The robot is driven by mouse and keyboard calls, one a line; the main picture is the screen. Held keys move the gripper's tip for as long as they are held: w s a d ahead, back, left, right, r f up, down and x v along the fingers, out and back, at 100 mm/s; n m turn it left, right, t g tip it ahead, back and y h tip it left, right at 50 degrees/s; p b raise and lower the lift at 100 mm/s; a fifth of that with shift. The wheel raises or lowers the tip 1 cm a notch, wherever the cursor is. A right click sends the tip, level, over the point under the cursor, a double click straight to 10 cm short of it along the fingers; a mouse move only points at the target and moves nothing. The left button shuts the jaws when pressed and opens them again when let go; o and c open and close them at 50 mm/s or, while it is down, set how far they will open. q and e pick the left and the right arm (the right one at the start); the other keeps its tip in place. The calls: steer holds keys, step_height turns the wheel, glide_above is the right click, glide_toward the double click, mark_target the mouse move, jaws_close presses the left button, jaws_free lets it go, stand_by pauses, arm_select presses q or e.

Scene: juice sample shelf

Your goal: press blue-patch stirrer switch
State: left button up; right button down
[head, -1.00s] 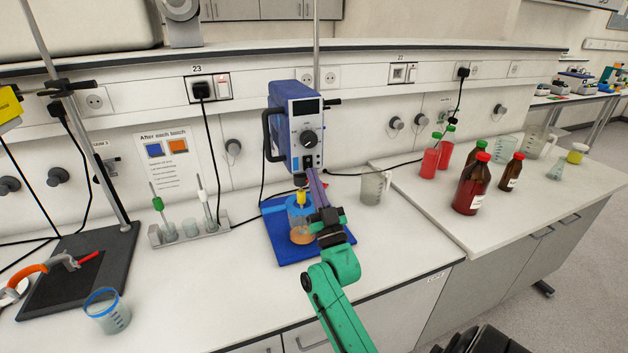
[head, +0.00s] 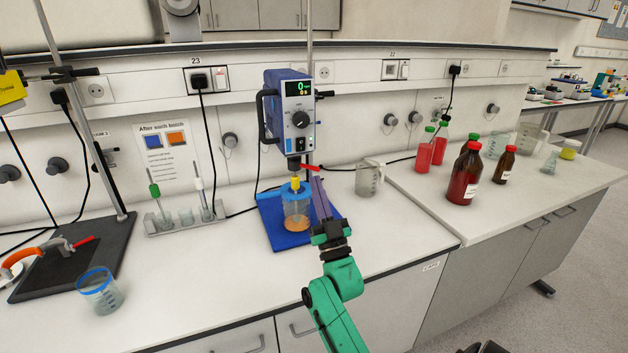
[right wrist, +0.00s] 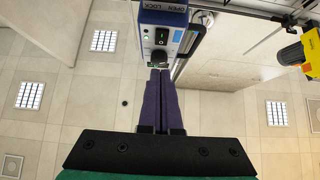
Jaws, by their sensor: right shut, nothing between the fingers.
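My left gripper is not in view.
A blue-rimmed beaker (head: 296,208) with orange liquid stands under the stirrer on the blue base (head: 270,222). An empty jug (head: 368,178) is to its right. A sign (head: 165,150) with blue and orange patches hangs left. Several bottles (head: 466,175) stand right.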

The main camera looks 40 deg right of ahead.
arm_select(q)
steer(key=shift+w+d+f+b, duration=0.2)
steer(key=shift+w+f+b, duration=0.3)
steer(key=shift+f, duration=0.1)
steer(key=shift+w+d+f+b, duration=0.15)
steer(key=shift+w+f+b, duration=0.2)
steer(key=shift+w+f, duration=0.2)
arm_select(e)
steer(key=f, duration=0.1)
steer(key=s+f, duration=0.1)
steer(key=f, duration=0.1)
steer(key=s+f, duration=0.1)
steer(key=shift+a+f, duration=0.25)
steer(key=shift+f, duration=0.15)
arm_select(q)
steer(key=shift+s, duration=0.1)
arm_select(e)
steer(key=shift+s+a, duration=0.1)
